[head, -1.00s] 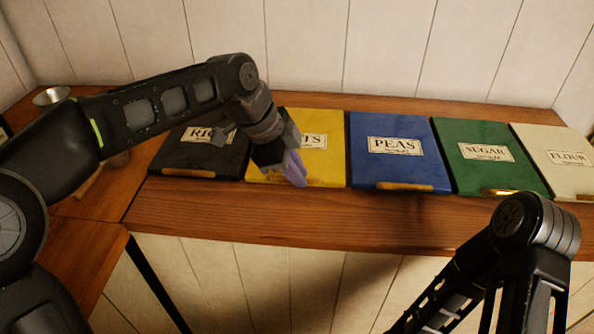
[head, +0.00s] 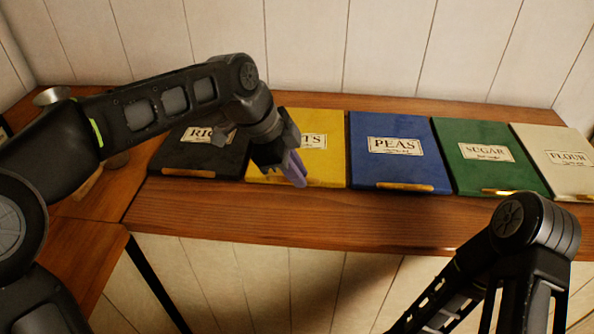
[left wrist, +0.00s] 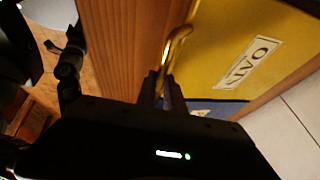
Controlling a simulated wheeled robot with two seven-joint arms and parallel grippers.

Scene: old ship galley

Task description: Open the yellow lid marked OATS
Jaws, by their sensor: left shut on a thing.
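The yellow lid (head: 325,166) lies flat and closed on the wooden counter, between the black and blue lids. My left gripper hides part of its label in the head view; the label shows sideways in the left wrist view (left wrist: 250,62). A brass handle (left wrist: 179,42) runs along the lid's front edge. My left gripper (head: 298,181) is at that front edge. In the left wrist view its fingers (left wrist: 163,84) are shut on the end of the handle. My right arm shows at lower right, but its gripper is out of view.
The black RICE lid (head: 190,160) is left of the yellow one. The blue PEAS lid (head: 398,165), green SUGAR lid (head: 487,170) and cream FLOUR lid (head: 560,170) are to the right. A small metal cup (head: 52,96) stands at far left. The counter's front strip (head: 400,220) is clear.

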